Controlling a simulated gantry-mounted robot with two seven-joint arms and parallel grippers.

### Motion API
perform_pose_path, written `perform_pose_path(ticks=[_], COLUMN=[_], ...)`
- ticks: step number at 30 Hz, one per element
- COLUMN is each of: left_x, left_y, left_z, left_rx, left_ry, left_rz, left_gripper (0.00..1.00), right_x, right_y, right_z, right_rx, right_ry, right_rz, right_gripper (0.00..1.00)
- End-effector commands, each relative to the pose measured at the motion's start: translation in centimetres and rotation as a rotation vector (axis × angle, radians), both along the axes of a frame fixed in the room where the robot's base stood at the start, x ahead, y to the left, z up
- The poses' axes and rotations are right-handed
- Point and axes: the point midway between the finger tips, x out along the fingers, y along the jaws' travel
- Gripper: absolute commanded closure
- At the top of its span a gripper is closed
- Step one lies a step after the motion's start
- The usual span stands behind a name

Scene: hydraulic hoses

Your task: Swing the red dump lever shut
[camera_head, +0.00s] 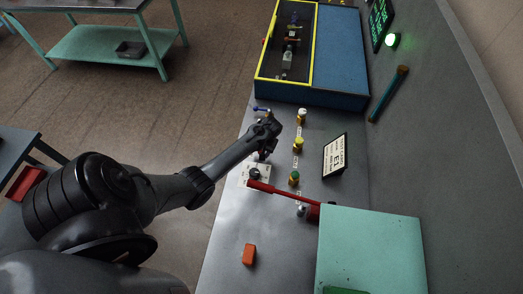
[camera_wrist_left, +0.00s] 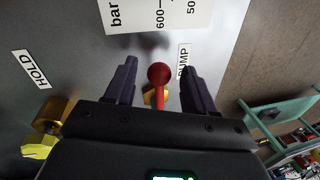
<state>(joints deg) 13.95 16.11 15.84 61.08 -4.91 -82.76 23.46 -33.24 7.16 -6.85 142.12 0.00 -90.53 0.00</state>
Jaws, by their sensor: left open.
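The dump lever shows in the left wrist view as a red ball knob (camera_wrist_left: 159,76) above a brass-coloured base. A label (camera_wrist_left: 183,58) beside it reads "UMP", its first letter hidden by a finger. My left gripper (camera_wrist_left: 157,67) is open, with one dark finger on each side of the knob. I see a gap on both sides; whether the knob is deep between the fingers I cannot tell. In the head view my left gripper (camera_head: 264,148) is over the bench near its left edge, and the hand hides the lever. My right gripper is not in view.
A "HOLD" label (camera_wrist_left: 31,69) and a brass fitting (camera_wrist_left: 52,115) lie left. In the head view, a long red handle (camera_head: 285,192), several coloured caps (camera_head: 298,145), a sign (camera_head: 335,156) and a mint box (camera_head: 371,250) are close by. An orange block (camera_head: 249,254) lies in front.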

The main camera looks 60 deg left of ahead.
Motion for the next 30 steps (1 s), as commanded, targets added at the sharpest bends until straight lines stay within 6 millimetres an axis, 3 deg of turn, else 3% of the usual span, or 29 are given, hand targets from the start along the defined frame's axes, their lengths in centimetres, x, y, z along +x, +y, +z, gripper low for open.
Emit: perform_pose_path(ticks=[3,14,30], left_x=[0.01,0.01,0.62], left_y=[0.00,-0.01,0.71], left_z=[0.02,0.03,0.03], left_rx=[0.000,0.000,0.000], left_ry=[0.000,0.000,-0.002], left_rz=[0.000,0.000,-0.055], left_gripper=[0.46,1.00,1.00], right_x=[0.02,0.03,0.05], right_y=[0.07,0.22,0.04], right_z=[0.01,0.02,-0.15], right_rx=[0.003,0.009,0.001], right_ry=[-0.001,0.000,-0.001], right_rz=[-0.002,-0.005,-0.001], right_gripper=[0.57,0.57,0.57])
